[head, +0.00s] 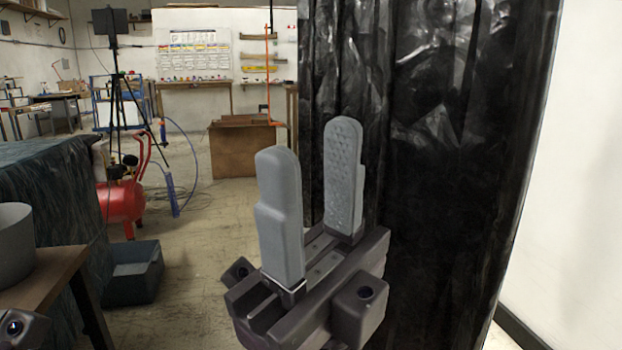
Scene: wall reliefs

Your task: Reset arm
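My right gripper (310,140) stands upright in the middle of the head view, with its two grey fingers pointing up. The fingers are apart, with nothing between them, so it is open and empty. The inner face of its right finger is textured. A small dark part at the bottom left corner looks like a piece of my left gripper's body. Its fingers are outside the picture.
A black plastic curtain (450,190) hangs close behind and right of the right gripper. At left, a grey round container (14,245) stands on a brown table (45,278). A grey bin (133,275) and red compressor (122,203) are on the floor. Open floor (205,280) lies between.

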